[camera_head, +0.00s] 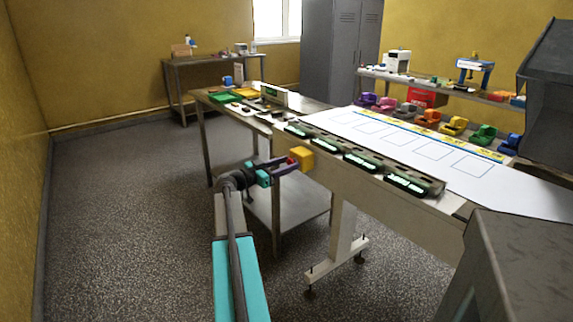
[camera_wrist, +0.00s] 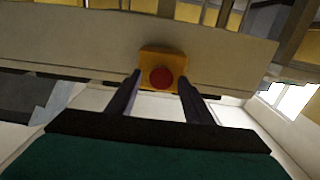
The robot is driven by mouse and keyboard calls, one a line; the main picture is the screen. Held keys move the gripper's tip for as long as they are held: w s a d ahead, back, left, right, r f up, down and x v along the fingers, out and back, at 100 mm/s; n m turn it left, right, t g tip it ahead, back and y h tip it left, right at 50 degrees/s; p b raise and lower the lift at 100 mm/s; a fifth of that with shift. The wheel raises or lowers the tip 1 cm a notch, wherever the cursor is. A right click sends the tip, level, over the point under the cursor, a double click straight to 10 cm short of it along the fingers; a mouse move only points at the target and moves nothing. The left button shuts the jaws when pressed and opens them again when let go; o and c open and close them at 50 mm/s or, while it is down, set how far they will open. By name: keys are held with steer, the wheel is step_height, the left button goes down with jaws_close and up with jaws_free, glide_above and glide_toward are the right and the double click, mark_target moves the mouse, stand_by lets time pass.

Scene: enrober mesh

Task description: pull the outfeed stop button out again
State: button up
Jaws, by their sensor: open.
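The outfeed stop button is a red round cap (camera_wrist: 161,78) on a yellow box (camera_wrist: 176,54). The yellow box also shows in the head view (camera_head: 302,158), fixed to the near side of the conveyor table, where its red cap is mostly hidden. My gripper (camera_wrist: 160,88) is open in the wrist view, with one dark finger on each side of the red cap. The fingertips reach close to the box's face; I cannot tell whether they touch the cap. In the head view my gripper (camera_head: 287,164) is right at the box's left side.
The conveyor table's pale side rail (camera_head: 370,190) runs beside the box. Dark trays (camera_head: 407,181) line the table's near edge above it. A lower shelf (camera_head: 290,205) and table legs stand below. The floor to the left is clear.

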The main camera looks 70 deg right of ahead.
steer(key=shift+s, duration=0.1)
steer(key=shift+c, duration=0.5)
jaws_close()
